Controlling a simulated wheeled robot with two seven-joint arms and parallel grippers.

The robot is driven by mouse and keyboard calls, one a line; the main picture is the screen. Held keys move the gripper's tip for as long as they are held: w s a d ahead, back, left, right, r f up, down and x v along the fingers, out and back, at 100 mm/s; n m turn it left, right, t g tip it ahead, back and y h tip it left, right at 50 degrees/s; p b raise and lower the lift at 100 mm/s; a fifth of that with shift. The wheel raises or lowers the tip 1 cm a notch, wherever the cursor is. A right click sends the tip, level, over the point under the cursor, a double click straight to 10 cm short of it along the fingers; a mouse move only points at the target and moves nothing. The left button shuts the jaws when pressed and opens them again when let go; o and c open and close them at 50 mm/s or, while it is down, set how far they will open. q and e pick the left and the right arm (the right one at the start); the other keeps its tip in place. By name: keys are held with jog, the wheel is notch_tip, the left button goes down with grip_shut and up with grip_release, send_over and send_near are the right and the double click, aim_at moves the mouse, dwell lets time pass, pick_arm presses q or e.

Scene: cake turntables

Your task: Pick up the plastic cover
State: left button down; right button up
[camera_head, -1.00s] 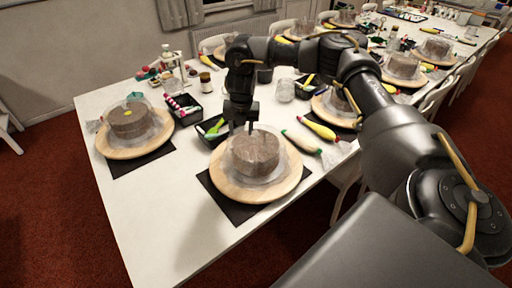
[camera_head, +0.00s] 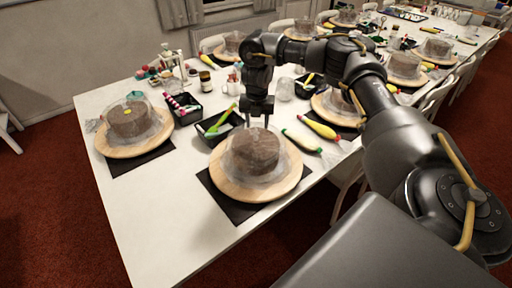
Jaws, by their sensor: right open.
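A clear plastic cover (camera_head: 283,172) lies over a brown cake on a round wooden turntable (camera_head: 228,187) at the near end of the table. My right gripper (camera_head: 257,124) points down just above and behind the top of this cake. Its two fingers are apart with nothing seen between them. Whether the fingertips touch the cover cannot be told. My left gripper is not in view.
Another covered cake on a turntable (camera_head: 112,149) stands to the left. A black tray (camera_head: 211,138) with a green tool and piping bags (camera_head: 302,140) lie close behind and right. The near left table (camera_head: 150,220) is clear.

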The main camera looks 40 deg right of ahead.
aim_at(256, 133)
jog(key=f, duration=0.3)
jog(key=w+f, duration=0.1)
jog(key=f, duration=0.1)
jog(key=shift+d+p, duration=0.1)
jog(key=shift+p, duration=0.25)
jog(key=shift+s, duration=0.1)
grip_shut()
